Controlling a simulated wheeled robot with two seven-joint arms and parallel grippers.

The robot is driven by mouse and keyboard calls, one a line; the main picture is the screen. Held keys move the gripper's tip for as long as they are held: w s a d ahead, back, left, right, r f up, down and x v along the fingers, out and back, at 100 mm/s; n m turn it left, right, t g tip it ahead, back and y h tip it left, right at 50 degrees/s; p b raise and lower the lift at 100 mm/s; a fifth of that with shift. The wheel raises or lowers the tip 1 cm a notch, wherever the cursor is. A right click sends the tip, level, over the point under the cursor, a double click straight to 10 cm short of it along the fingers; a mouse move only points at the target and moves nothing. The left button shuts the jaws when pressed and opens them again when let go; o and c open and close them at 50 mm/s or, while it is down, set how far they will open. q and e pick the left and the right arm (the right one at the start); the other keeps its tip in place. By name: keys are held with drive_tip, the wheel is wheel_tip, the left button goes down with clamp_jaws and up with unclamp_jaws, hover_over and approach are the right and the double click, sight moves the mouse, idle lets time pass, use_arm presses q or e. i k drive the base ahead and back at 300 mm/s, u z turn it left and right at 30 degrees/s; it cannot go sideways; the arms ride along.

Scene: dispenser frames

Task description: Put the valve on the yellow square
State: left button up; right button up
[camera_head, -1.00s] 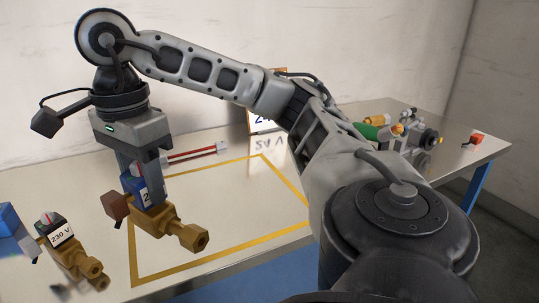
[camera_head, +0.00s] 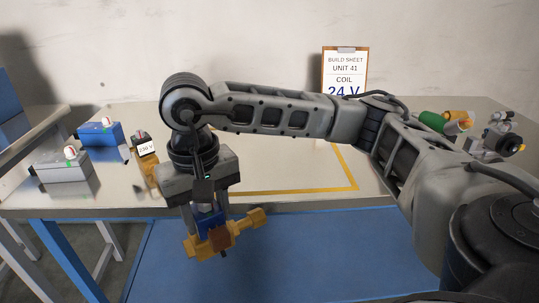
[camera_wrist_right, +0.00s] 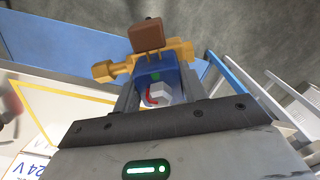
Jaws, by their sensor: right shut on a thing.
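My right gripper (camera_head: 206,218) is shut on a valve with a brass body (camera_head: 248,221), a blue coil and a brown plug; the jaws close on the blue coil. It also shows in the right wrist view (camera_wrist_right: 178,50), where blue surface and grey floor lie behind it. The held valve appears in front of the table's front edge, clear of the tabletop. The yellow square (camera_head: 305,190) is an outline on the table, to the right of and behind the gripper; my arm hides part of it. My left gripper is not in view.
A second brass valve labelled 230 V (camera_head: 146,148) stands on the table left of my gripper. A build sheet (camera_head: 345,68) reads 24 V. Several fittings (camera_head: 495,140) lie at the right.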

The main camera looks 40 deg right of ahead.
sight(272, 166)
drive_tip(key=u, duration=2)
drive_tip(key=k, duration=1.25)
drive_tip(key=z, duration=1.7)
drive_tip(key=i, duration=1)
